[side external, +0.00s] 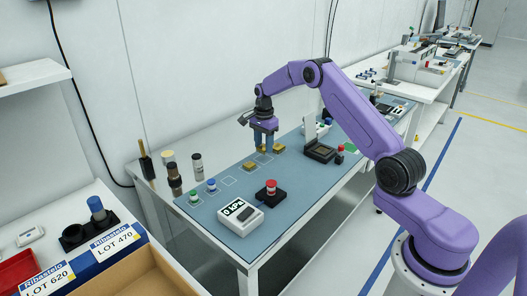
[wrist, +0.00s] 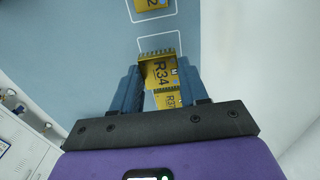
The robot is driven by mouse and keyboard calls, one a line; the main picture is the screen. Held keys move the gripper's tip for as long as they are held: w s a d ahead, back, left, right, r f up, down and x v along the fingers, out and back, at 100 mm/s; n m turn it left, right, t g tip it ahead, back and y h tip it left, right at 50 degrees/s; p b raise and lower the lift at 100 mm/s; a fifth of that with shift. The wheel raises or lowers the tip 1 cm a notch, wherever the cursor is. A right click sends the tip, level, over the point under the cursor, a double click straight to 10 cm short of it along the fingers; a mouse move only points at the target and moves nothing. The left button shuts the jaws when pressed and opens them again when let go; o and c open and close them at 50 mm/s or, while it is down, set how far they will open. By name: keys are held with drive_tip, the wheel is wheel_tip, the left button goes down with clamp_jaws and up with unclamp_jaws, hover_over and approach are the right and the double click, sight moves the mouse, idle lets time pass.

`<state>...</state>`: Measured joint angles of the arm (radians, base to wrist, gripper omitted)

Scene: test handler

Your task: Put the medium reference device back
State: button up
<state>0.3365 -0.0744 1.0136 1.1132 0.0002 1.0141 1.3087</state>
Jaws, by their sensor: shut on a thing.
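My gripper (side external: 266,150) is over the blue mat, its fingers pointing down. In the wrist view its two blue fingers (wrist: 161,85) are shut on a gold device (wrist: 158,72) marked R34. A second gold patch with part of a similar label (wrist: 168,101) shows below it, partly hidden; I cannot tell whether it is a separate device. Another gold device (wrist: 153,5) sits inside a white outline at the top edge. In the side view one gold block (side external: 278,149) is right of the fingers and another (side external: 248,166) is left. I cannot tell their relative sizes.
A white outline (wrist: 160,42) lies on the mat beside the held device, its visible part bare. A black open socket (side external: 320,152), a red button (side external: 271,187) and a 0 kPa display box (side external: 240,215) stand on the mat. Green and blue knobs (side external: 211,185) stand at the left.

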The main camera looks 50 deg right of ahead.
sight(264, 147)
drive_tip(key=shift+w+f, duration=0.1)
drive_tip(key=shift+f, duration=1.55)
drive_tip(key=shift+f, duration=0.15)
drive_tip(key=o, duration=1.1)
